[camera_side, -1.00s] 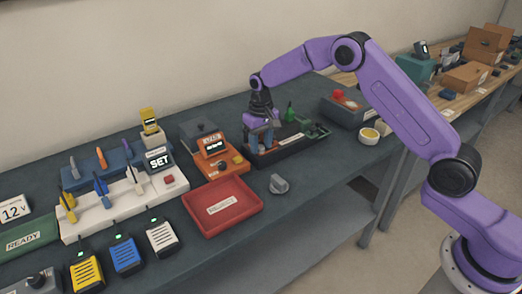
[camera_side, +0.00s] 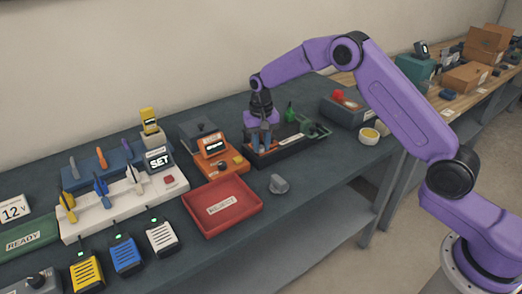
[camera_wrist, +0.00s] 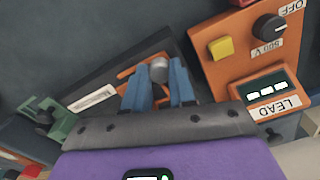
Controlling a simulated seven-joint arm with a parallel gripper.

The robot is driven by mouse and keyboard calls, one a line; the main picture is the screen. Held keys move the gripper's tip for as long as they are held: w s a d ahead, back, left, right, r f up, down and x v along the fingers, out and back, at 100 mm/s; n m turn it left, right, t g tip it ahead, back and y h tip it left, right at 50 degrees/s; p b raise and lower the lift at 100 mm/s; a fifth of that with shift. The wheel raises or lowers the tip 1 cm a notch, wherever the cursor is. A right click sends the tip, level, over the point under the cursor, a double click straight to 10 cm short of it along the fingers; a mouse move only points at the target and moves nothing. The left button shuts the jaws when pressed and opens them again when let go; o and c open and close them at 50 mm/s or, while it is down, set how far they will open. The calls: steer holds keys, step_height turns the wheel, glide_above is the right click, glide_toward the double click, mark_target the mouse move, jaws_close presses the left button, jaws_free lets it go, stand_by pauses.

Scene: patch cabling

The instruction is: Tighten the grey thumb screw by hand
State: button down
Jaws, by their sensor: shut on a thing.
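The grey thumb screw (camera_wrist: 158,70) shows in the wrist view as a short grey cylinder at my fingertips, over an orange part of the dark fixture (camera_wrist: 112,82). My gripper (camera_wrist: 162,74) has two blue fingers, one on each side of the screw, and is shut on it. In the side view my gripper (camera_side: 262,142) points down at the left end of the fixture (camera_side: 290,140). The screw is hidden by the fingers there. How far it is seated cannot be seen.
An orange LEAD unit (camera_side: 218,160) with a knob and a yellow button stands close to the left of the fixture. A red tray (camera_side: 222,207) and a loose grey knob-like piece (camera_side: 279,184) lie in front. A green clamp (camera_side: 318,130) sits at the fixture's right end.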

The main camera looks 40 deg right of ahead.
steer(key=shift+m, duration=0.6)
steer(key=m, duration=0.4)
steer(key=shift+m, duration=0.4)
steer(key=shift+m, duration=0.3)
steer(key=m, duration=0.4)
steer(key=shift+m, duration=0.4)
